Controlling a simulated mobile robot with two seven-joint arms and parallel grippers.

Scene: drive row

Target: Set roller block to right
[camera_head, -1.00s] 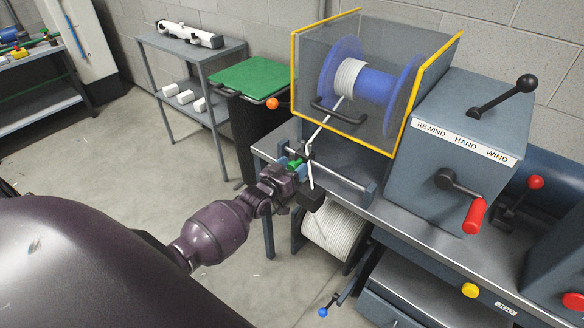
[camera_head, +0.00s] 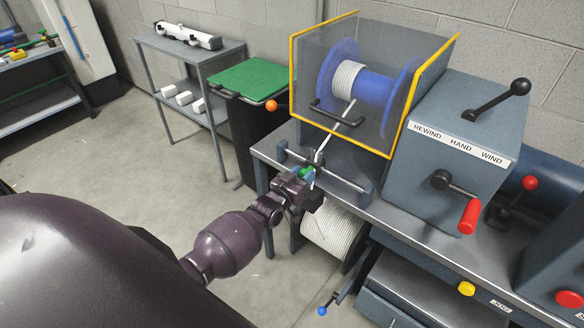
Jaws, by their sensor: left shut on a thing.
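The roller block (camera_head: 307,172), with green and blue parts, sits on the rail (camera_head: 345,181) at the front of the bench, about midway along it. My left gripper (camera_head: 303,183) comes from the lower left and is shut on the roller block, hiding much of it. The white rope (camera_head: 334,130) runs from the blue spool (camera_head: 377,88) down past the block. My right gripper is not in view.
A yellow-edged clear guard (camera_head: 402,125) with a black handle stands around the spool. A control box (camera_head: 480,125) with black levers and a red-handled crank is to its right. A white rope reel (camera_head: 330,232) sits below the bench. A green-topped bin (camera_head: 250,80) stands left.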

